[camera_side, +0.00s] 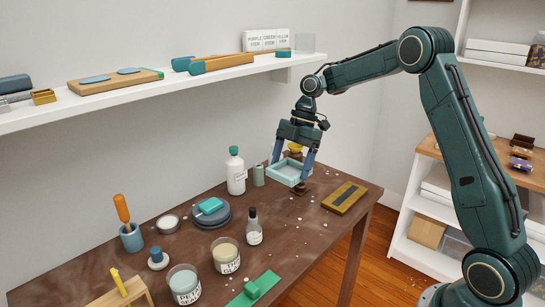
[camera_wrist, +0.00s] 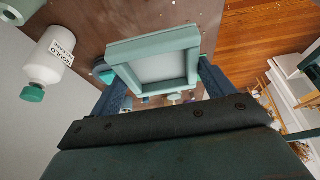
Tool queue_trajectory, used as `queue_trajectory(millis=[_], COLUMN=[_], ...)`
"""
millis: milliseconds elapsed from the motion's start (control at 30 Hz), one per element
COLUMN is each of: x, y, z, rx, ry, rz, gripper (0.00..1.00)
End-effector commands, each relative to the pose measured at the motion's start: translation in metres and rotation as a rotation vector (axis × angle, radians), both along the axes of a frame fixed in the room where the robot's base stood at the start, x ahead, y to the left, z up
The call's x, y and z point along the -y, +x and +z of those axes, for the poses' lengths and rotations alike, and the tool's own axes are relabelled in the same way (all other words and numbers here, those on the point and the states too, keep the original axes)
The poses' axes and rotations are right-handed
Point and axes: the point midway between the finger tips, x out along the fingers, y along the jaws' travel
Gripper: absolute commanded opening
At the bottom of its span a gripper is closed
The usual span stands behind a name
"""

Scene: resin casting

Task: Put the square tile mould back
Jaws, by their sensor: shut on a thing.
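The square tile mould (camera_side: 288,172) is a light teal, open-topped square frame with a pale inside. My gripper (camera_side: 291,170) is shut on it, with one blue finger at each side, and it appears held above the back right part of the brown table. In the wrist view the mould (camera_wrist: 155,58) sits between the two fingers of my gripper (camera_wrist: 160,85), its pale inside facing the camera. A yellow thing (camera_side: 296,147) and a dark stand show partly behind the gripper; what they are is mostly hidden.
A white bottle with green cap (camera_side: 236,174) and a green cylinder (camera_side: 258,175) stand left of the mould. A dark block with a yellow edge (camera_side: 344,198) lies to its right. Jars and a dropper bottle (camera_side: 254,228) stand nearer. A wall shelf (camera_side: 150,92) runs above.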

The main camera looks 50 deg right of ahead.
Motion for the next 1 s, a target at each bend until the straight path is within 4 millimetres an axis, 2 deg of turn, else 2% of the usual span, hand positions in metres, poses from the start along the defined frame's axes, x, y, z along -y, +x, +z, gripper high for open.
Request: queue_trajectory(millis=[33,200,433,767,1000], x=[0.000,-0.001,-0.004,-0.005,-0.006], y=[-0.009,-0.038,-0.065,-0.072,-0.072], z=[0.009,0.029,0.045,0.048,0.030], rx=[0.003,0.001,0.000,-0.001,-0.004], ry=[-0.001,-0.002,-0.001,-0.001,0.002], rz=[-0.001,-0.002,0.001,0.001,0.001], gripper=[0.55,0.55,0.55,0.55,0.55])
